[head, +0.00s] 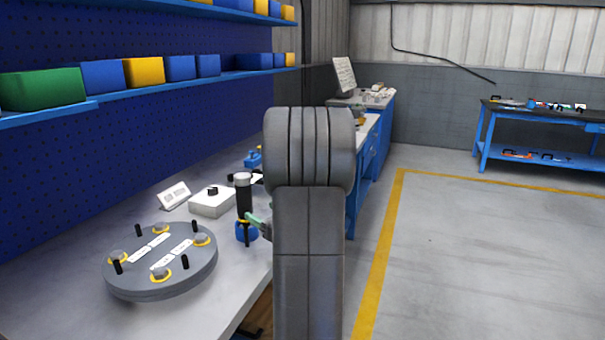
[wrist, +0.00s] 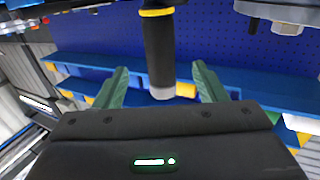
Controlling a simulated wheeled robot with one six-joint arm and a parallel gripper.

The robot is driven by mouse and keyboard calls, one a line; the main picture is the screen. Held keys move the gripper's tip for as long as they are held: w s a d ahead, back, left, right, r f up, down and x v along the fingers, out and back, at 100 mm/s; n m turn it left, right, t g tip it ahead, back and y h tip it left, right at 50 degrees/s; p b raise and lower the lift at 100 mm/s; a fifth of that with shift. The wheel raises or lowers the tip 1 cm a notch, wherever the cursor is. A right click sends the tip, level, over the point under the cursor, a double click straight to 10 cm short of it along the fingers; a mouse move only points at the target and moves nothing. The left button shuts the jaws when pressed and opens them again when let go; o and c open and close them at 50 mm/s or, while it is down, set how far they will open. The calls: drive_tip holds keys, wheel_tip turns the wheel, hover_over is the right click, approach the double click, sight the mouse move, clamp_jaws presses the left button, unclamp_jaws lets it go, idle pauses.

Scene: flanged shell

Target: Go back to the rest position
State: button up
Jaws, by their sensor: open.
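My gripper (wrist: 160,68) shows two green fingers standing apart in the wrist view, with a black tool (wrist: 159,50) between or beyond them. There seems to be a gap on both sides of the tool. The tool has a yellow ring and a grey end. In the head view the same tool (head: 244,197) stands upright on the bench, its lower part by a blue piece (head: 246,232). My gripper's green fingers (head: 256,221) show just right of its lower part. My arm hides most of the gripper there.
A round grey flanged shell (head: 160,290) with black pins and yellow-ringed bolts lies on the grey bench (head: 60,315). A white box (head: 212,203) and a small sign (head: 174,196) stand behind it. Shelves with bins (head: 143,71) line the blue wall. Open floor (head: 470,260) lies right.

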sight(249, 202)
drive_tip(key=x, duration=1)
drive_tip(key=shift+w+a, duration=0.15)
drive_tip(key=shift+w, duration=0.05)
drive_tip(key=shift+r+p, duration=0.35)
drive_tip(key=shift+r, duration=0.1)
